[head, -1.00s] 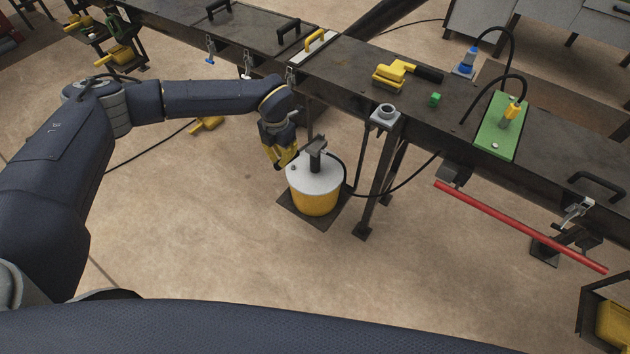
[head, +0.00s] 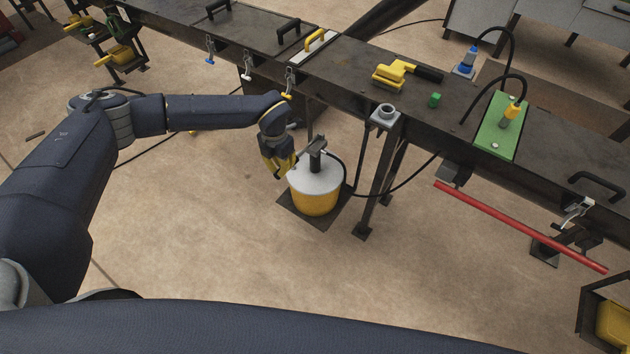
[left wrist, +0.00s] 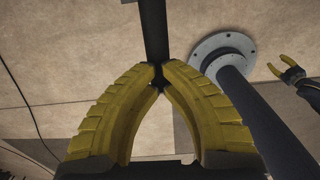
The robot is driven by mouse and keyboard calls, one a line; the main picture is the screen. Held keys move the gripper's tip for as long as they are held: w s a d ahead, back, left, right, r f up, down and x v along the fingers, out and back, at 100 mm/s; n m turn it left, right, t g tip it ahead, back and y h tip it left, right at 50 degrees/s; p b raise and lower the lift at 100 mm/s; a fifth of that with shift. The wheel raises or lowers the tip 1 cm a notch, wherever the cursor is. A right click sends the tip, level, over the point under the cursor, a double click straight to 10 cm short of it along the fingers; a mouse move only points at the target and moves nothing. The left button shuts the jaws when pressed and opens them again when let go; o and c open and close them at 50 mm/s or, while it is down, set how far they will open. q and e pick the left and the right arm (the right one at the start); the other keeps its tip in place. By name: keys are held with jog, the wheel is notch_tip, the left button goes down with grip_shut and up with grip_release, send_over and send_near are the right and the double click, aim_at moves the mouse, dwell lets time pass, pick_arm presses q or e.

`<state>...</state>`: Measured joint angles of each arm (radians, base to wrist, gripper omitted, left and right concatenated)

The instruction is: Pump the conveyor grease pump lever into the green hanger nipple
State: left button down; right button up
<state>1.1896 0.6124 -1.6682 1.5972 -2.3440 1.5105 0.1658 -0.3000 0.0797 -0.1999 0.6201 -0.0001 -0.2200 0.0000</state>
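The grease pump (head: 316,200) is a yellow tub with a grey lid and a dark post, standing on a dark floor plate. My left gripper (head: 280,171) is just left of its lid in the head view. In the left wrist view, its curved yellow fingertips (left wrist: 159,74) close on the end of a dark bar, the pump lever (left wrist: 154,30). In the head view the gripper hides most of the lever. My right gripper (left wrist: 278,70) shows small at the right of the left wrist view, its fingers apart. I cannot pick out a green hanger nipple for certain.
A long dark bench (head: 340,75) runs behind the pump. A black hose (head: 405,190) loops right from the pump. The floor in front is clear.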

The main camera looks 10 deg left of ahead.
pick_arm(q)
jog(key=shift+f, duration=0.15)
jog(key=shift+f, duration=0.45)
jog(key=w+d+r, duration=0.2)
jog(key=w+r, duration=0.2)
jog(key=r, duration=0.7)
jog(key=shift+r, duration=0.35)
dwell(0.4)
jog(key=shift+s+a+f, duration=0.25)
jog(key=shift+s+f, duration=0.25)
jog(key=shift+f, duration=0.6)
jog(key=shift+s+a+f, duration=0.25)
jog(key=shift+s+f, duration=0.25)
jog(key=shift+f, duration=0.65)
jog(key=shift+s+a+f, duration=0.25)
jog(key=shift+s+f, duration=0.25)
jog(key=shift+f, duration=0.6)
jog(key=shift+s+a+f, duration=0.15)
jog(key=shift+s+f, duration=0.1)
jog(key=shift+f, duration=0.7)
jog(key=shift+s+a+f, duration=0.1)
jog(key=shift+s+f, duration=0.15)
jog(key=shift+f, duration=0.8)
